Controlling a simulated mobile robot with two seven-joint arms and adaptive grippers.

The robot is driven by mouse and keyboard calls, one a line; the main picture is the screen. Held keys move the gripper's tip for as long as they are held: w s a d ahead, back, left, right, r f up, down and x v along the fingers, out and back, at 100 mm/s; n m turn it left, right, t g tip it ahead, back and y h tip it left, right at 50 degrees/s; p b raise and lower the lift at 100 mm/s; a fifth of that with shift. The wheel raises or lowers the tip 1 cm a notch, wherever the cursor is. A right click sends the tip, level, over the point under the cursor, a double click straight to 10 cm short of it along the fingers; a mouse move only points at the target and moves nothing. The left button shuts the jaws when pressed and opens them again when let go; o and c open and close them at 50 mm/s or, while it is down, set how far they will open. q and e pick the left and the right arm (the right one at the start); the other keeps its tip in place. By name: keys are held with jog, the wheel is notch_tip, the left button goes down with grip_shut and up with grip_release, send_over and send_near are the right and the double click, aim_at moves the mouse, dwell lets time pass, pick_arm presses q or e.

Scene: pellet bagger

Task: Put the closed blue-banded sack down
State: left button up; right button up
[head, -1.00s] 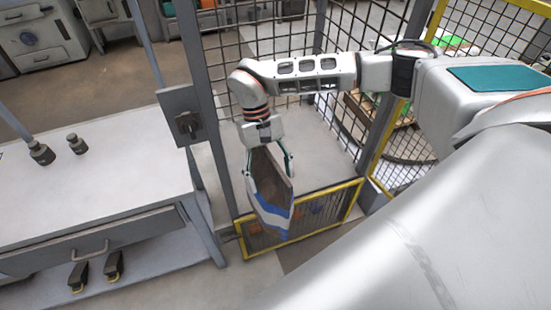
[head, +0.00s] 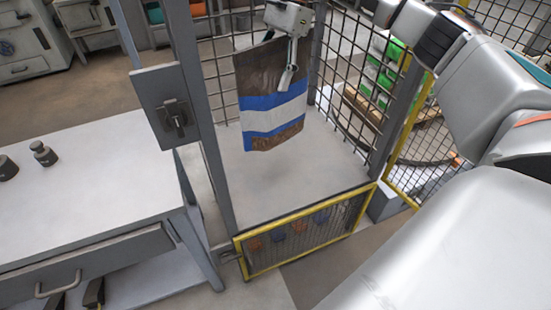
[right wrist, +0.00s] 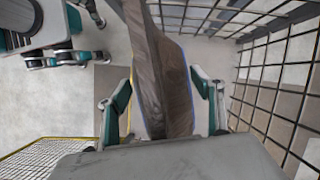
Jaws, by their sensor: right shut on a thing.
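The blue-banded sack (head: 262,88) is brown with two blue bands and a white band between them. It hangs upright in the fenced bay, held above the pale bay floor (head: 285,170). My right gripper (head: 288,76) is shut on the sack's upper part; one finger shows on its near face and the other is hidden. In the right wrist view the sack (right wrist: 165,85) is seen nearly edge-on between the two fingers. Its top edge is partly hidden by the gripper, so its closure cannot be judged. My left gripper is not seen.
A low yellow-framed mesh gate (head: 305,232) closes the bay's front, with blue and orange things behind it. A post with a switch box (head: 168,105) stands left of the sack. A bench (head: 90,180) is further left. Black mesh panels (head: 345,90) bound the bay. The bay floor is clear.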

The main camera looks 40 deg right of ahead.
jog(key=w+d+m+b, duration=0.1)
jog(key=w+d+r+m+t, duration=0.1)
jog(key=d+m, duration=0.1)
jog(key=shift+w+d+r+b, duration=0.2)
jog(key=shift+b, duration=0.2)
jog(key=shift+d+f, duration=0.1)
jog(key=shift+f, duration=0.1)
notch_tip(320, 180, down, 14)
jog(key=b, duration=0.4)
jog(key=shift+f, duration=0.15)
jog(key=shift+f+b, duration=0.25)
jog(key=shift+b, duration=0.05)
notch_tip(320, 180, down, 4)
jog(key=shift+f+b, duration=0.25)
jog(key=shift+b, duration=0.4)
jog(key=shift+r, duration=0.2)
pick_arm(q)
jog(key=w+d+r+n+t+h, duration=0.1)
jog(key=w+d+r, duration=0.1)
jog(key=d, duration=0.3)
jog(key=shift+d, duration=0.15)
